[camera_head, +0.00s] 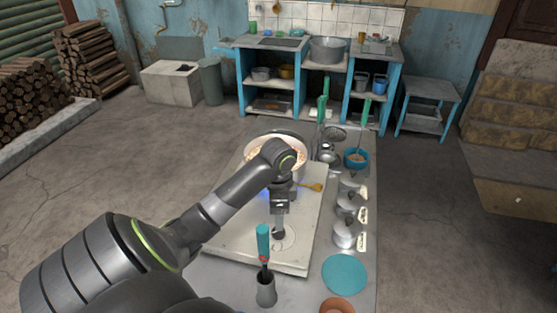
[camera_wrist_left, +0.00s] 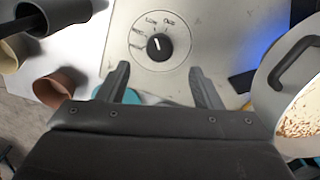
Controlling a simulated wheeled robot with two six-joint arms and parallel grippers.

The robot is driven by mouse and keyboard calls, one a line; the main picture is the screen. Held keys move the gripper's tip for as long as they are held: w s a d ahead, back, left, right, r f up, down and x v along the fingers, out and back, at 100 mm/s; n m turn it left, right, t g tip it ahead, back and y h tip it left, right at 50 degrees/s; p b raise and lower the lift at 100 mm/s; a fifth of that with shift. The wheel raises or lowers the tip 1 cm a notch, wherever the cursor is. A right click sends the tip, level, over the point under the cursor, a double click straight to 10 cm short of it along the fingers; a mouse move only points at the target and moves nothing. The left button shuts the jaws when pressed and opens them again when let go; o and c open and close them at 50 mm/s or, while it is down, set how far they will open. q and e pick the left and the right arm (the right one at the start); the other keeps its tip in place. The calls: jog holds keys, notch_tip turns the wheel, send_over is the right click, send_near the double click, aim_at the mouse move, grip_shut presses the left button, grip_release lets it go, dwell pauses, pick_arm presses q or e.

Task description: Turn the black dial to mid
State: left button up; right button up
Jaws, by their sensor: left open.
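The black dial (camera_wrist_left: 158,46) is a round knob with a white pointer line, set in a pale round plate with small markings on the white stove (camera_wrist_left: 215,25). My right gripper is not in view.
A pot (camera_head: 302,171) of pale contents stands on the stove behind my gripper, with a blue flame glow (camera_wrist_left: 268,50) beside it. A grey cup (camera_head: 266,292) with a teal-handled tool is near the front. Several lidded canisters (camera_head: 346,232) and a teal plate (camera_head: 345,274) are at the right.

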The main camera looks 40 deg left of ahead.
aim_at(278, 234)
pick_arm(q)
notch_tip(278, 234, down, 4)
jog(key=b, duration=0.3)
jog(key=shift+f, duration=1.5)
jog(key=c, duration=1)
jog(key=shift+r+n+p, duration=0.2)
jog(key=shift+n+p, duration=0.1)
jog(key=shift+p, duration=0.25)
jog(key=n+p, duration=0.5)
jog(key=p, duration=0.4)
jog(key=shift+r, duration=0.15)
jog(key=shift+f+n+p, duration=0.25)
jog(key=shift+n+p, duration=0.95)
jog(key=shift+p, duration=0.1)
